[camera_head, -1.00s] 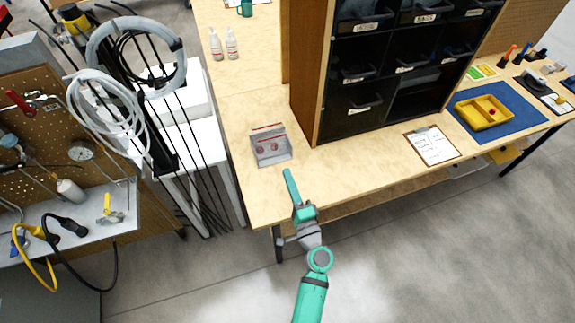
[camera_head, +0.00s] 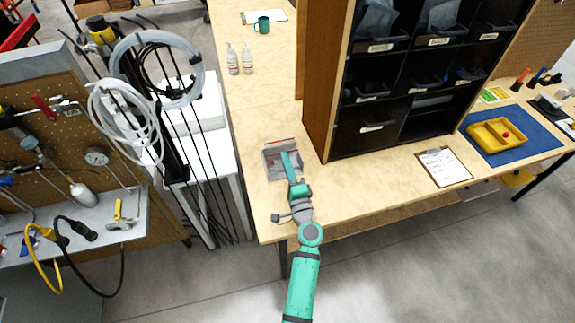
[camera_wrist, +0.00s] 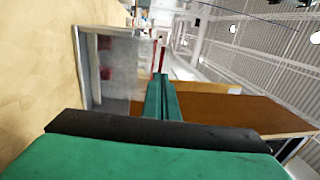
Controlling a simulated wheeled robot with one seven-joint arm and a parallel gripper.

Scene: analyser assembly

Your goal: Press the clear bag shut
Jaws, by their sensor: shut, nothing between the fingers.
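The clear bag (camera_head: 270,160) lies on the wooden workbench, left of the dark bin cabinet, with a red line along its far edge. Small red items show inside it in the wrist view, where the bag (camera_wrist: 120,65) lies ahead of my fingers. My gripper (camera_head: 286,156) reaches over the bag from the near side, its fingers shut and empty. In the wrist view the fingertips of my gripper (camera_wrist: 160,82) point toward the red line. The arm hides part of the bag's right side. I cannot tell whether the fingers touch it.
The bin cabinet (camera_head: 350,140) stands close on the right. A clipboard (camera_head: 443,167) and a yellow tray (camera_head: 497,136) on a blue mat lie farther right. Two small bottles (camera_head: 239,60) and a green mug (camera_head: 262,25) stand farther back. The bench around the bottles is clear.

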